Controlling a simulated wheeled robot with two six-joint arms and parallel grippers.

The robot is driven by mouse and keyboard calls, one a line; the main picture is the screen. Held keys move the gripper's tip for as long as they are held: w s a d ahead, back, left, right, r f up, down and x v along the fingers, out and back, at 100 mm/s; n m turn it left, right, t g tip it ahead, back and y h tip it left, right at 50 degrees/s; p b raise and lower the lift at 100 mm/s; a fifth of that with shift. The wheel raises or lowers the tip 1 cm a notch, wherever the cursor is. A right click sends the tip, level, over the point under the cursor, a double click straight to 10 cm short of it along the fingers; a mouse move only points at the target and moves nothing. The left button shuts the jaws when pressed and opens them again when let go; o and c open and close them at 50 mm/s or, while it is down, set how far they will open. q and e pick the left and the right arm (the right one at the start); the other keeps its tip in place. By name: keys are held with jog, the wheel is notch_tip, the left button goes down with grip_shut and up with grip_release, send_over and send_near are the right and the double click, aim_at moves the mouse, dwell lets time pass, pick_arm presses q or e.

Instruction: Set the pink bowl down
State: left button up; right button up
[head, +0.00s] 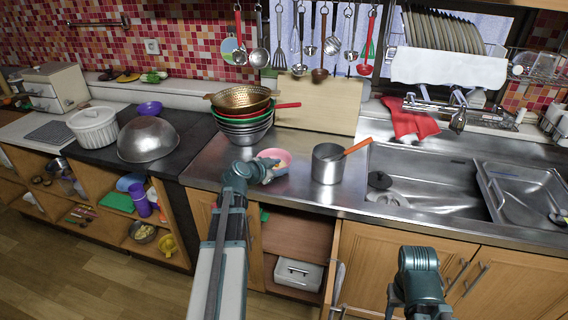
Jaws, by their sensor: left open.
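The pink bowl (282,155) is on the metal counter, in front of the stack of colanders and bowls and left of the steel pot. My left gripper (268,173) is open at the near-left side of the pink bowl. Its wrist and fingers hide part of the bowl. I cannot tell whether a finger touches the rim. Part of my right arm shows at the bottom right, but its fingers are not visible.
The bowl stack (243,122) stands close behind. A steel pot (327,168) with an orange-handled tool (357,146) stands to the right, before the sink (430,184). A domed metal bowl (148,140) lies on the dark stovetop. Utensils hang from the rail above.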

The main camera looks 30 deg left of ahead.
pick_arm(q)
jog(key=p+v, duration=0.3)
jog(key=v, duration=0.5)
jog(key=shift+s+r, duration=0.2)
jog(key=shift+s, duration=0.1)
jog(key=s+d+f+g+h, duration=0.1)
jog(key=d+f+g+h, duration=0.2)
jog(key=d, duration=0.8)
jog(key=s+d+f+g, duration=0.1)
jog(key=d+f+g, duration=0.35)
jog(key=d, duration=0.75)
jog(key=s+d+f+n+g+y, duration=0.1)
jog(key=s+d+f+g+y, duration=0.1)
jog(key=s+d, duration=0.4)
jog(key=s+d+f+n+g+y, duration=0.1)
jog(key=s+d+f+g+y, duration=0.2)
jog(key=s+d, duration=0.4)
jog(key=shift+s+d+g+y, duration=0.35)
jog(key=shift+s+g, duration=0.1)
jog(key=shift+s, duration=0.6)
